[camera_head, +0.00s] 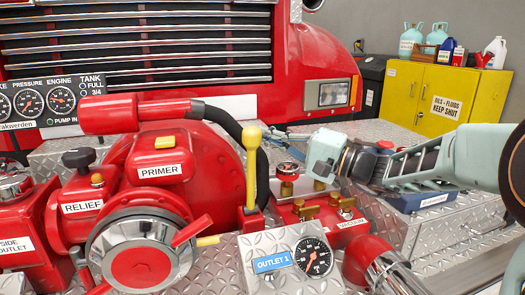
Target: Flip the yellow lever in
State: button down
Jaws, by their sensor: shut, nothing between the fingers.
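The yellow lever (252,168) stands upright with a round knob on top, to the right of the big red pump housing. Its foot sits in a red bracket behind the Outlet 1 gauge panel. My arm reaches in from the right, and my gripper (319,184) is at its left end, over the red valve block. The gripper is to the right of the lever, with a visible gap between them in the picture. It is shut, with nothing seen in it. The fingers are small and partly hidden by my pale wrist.
Brass-coloured valves (308,211) sit below my gripper. The Outlet 1 gauge (313,257) is in front, and a black hose (222,118) arches behind the lever. The Primer housing (160,160) is on the left. A yellow cabinet (430,95) stands at the back right.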

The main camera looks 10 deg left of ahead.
aim_at(257, 146)
jog(key=shift+s+d+f+b, duration=0.25)
jog(key=shift+s+d+b, duration=0.2)
jog(key=shift+s+b, duration=0.3)
jog(key=shift+s+d+f+b, duration=0.25)
jog(key=shift+s+d+b, duration=0.35)
jog(key=shift+s, duration=0.3)
jog(key=shift+s+d+f+b, duration=0.25)
jog(key=shift+s+d+b, duration=0.1)
jog(key=shift+s+b, duration=0.45)
jog(key=shift+s+f, duration=0.1)
